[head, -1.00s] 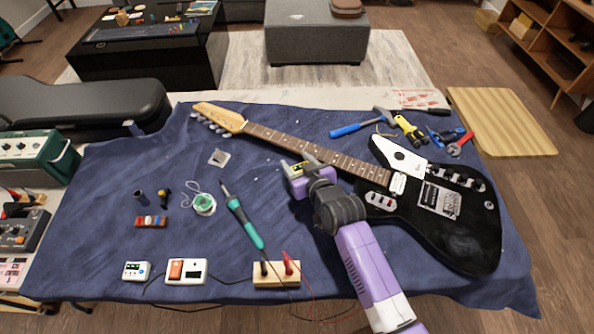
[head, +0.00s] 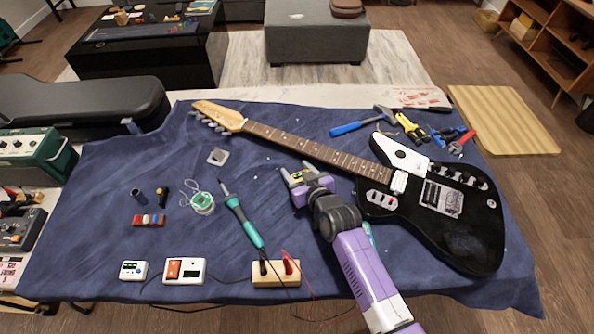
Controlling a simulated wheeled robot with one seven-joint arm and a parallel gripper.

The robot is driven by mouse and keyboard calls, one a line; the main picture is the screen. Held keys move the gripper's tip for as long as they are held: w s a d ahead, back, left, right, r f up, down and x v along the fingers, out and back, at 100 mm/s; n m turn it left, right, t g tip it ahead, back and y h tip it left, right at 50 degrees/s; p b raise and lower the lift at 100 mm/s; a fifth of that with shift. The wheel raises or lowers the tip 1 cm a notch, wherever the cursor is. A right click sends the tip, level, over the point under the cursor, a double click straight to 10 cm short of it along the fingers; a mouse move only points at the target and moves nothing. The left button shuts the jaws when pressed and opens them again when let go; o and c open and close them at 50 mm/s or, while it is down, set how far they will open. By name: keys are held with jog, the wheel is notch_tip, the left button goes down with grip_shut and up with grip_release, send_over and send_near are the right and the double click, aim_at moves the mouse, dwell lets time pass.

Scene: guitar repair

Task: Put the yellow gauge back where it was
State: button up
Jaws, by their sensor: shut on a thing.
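My gripper (head: 296,177) hangs over the blue cloth, left of the black guitar body and below the guitar neck. It is shut on the yellow gauge (head: 297,175), a small yellow and dark piece showing between the fingers. The fingers hide most of the gauge. I cannot tell how far above the cloth it is.
The electric guitar (head: 440,215) lies across the cloth (head: 110,220). A teal soldering iron (head: 243,222), solder spool (head: 202,203) and wooden terminal block (head: 276,281) lie left of my arm.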

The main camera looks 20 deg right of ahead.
jog(key=shift+f, duration=0.15)
jog(key=o, duration=1.2)
jog(key=shift+s+f, duration=0.1)
jog(key=shift+r, duration=0.25)
jog(key=v, duration=0.3)
jog(key=p+v, duration=0.1)
jog(key=v, duration=0.7)
jog(key=shift+r, duration=0.5)
jog(key=shift+s+d+r, duration=0.1)
jog(key=shift+s+r, duration=0.1)
jog(key=shift+s, duration=0.15)
